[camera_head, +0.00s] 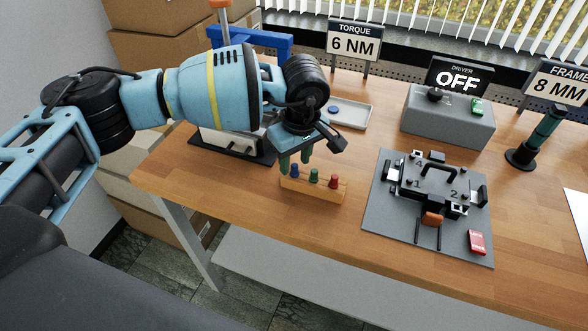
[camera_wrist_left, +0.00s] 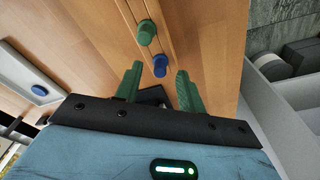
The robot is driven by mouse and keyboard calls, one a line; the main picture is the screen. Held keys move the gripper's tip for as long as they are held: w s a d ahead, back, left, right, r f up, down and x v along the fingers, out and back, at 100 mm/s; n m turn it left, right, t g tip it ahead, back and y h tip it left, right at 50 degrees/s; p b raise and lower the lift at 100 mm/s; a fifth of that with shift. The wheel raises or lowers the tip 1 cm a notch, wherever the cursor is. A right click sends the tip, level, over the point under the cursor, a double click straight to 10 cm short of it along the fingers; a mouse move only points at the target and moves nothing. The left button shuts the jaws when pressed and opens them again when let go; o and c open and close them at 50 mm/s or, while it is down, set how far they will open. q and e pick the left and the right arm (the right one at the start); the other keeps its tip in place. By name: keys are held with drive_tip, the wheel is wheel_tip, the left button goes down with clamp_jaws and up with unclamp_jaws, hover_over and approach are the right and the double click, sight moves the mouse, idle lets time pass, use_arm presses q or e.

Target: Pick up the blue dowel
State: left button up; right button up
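The blue dowel (camera_head: 294,172) stands upright at the left end of a wooden rack (camera_head: 310,191), beside a green dowel (camera_head: 314,174) and a red dowel (camera_head: 333,182). My left gripper (camera_head: 295,163) points down at the rack's left end, its green fingers close to the blue dowel. In the left wrist view the blue dowel (camera_wrist_left: 160,67) shows between the tips of the open fingers, with the green dowel (camera_wrist_left: 147,30) beyond it. I cannot tell whether a finger touches the blue dowel. My right gripper is not in view.
A tray (camera_head: 352,114) with a blue round piece stands behind the rack. A grey mat (camera_head: 378,222) with a black fixture lies to the right. A grey driver box (camera_head: 448,122) stands behind the mat. The wooden table is clear in front of the rack.

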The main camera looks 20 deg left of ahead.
use_arm(q)
drive_tip(key=shift+f, duration=0.7)
clamp_jaws()
drive_tip(key=shift+r, duration=0.2)
drive_tip(key=shift+r, duration=0.25)
wheel_tip(320, 180, up, 3)
drive_tip(key=shift+s+a+f, duration=0.1)
drive_tip(key=s+a+r+m+h+b, duration=0.1)
drive_tip(key=s+a+m, duration=0.4)
drive_tip(key=s+m, duration=0.5)
drive_tip(key=shift+s+a+r+m+t, duration=0.3)
drive_tip(key=shift+s+a+r+m, duration=0.1)
drive_tip(key=shift+s, duration=0.85)
